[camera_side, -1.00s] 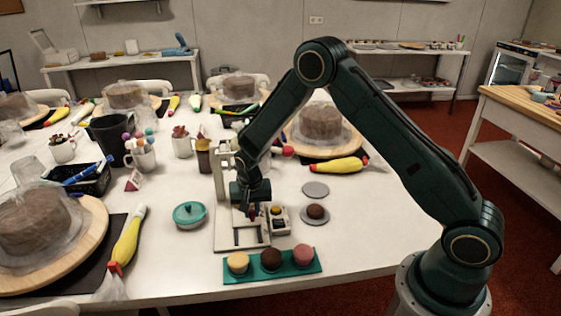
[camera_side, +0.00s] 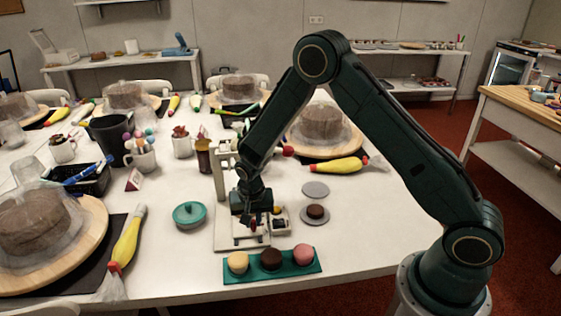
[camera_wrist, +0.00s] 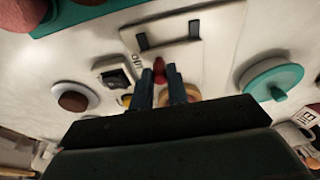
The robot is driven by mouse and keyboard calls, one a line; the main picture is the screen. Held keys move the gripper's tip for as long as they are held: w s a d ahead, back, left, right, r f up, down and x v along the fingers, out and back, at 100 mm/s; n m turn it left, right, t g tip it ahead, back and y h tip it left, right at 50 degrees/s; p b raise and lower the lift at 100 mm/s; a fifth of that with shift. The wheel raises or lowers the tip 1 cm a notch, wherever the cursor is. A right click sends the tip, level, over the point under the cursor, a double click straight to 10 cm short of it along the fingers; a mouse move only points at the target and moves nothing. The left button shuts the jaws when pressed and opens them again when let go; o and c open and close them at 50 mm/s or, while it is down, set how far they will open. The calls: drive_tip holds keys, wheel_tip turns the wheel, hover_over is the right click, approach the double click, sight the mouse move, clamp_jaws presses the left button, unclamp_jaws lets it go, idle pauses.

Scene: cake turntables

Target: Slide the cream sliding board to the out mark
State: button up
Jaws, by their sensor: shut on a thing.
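The cream sliding board (camera_wrist: 215,55) is a flat pale plate on the cream stand at the table's front; it also shows in the side view (camera_side: 232,240). A red knob (camera_wrist: 159,68) sits between the fingers of my gripper (camera_wrist: 169,72), which is shut on it. The fingers hide part of the knob. The out mark (camera_wrist: 136,60) shows as dark letters just left of the fingers in the wrist view. In the side view my gripper (camera_side: 255,225) points down over the stand, and the board is partly hidden behind it.
A teal tray (camera_side: 310,266) with several small cakes lies just in front of the stand. A teal lidded dish (camera_side: 189,214) is to the left. A small box with a dark window (camera_side: 280,222) and round discs (camera_side: 315,188) are to the right. The stand's upright (camera_side: 219,175) rises behind.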

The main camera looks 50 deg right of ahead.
drive_tip(key=shift+s+a, duration=1.2)
drive_tip(key=shift+a, duration=0.05)
drive_tip(key=shift+s, duration=0.1)
drive_tip(key=o, duration=0.8)
drive_tip(key=shift+c, duration=0.2)
drive_tip(key=shift+o, duration=0.2)
drive_tip(key=shift+r, duration=0.15)
drive_tip(key=shift+r, duration=0.25)
wheel_tip(320, 180, up, 6)
drive_tip(key=shift+r, duration=0.15)
